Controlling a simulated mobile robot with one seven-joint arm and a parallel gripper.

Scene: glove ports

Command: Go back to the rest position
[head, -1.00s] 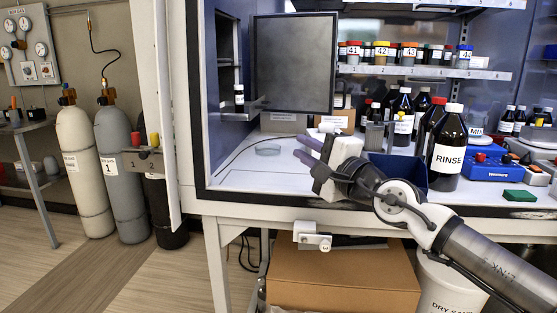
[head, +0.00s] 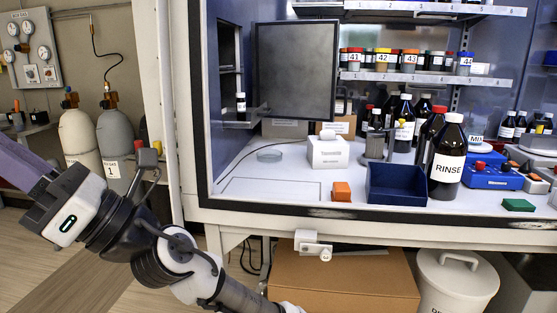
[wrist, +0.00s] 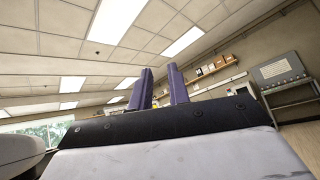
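My gripper (head: 18,168) is at the left of the head view, outside the hood and in front of the gas cylinders. Its purple fingers point up and left, and their tips run to or past the picture's edge. In the wrist view my gripper (wrist: 160,72) shows two purple fingers apart with a clear gap and nothing between them. Behind the fingers are the ceiling and a far wall.
The hood's work surface (head: 240,170) holds an orange block (head: 341,191), a blue bin (head: 397,184), a white box (head: 327,151) and a RINSE bottle (head: 447,160). Grey (head: 113,150) and cream (head: 78,140) cylinders stand left. A cardboard box (head: 340,285) sits below.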

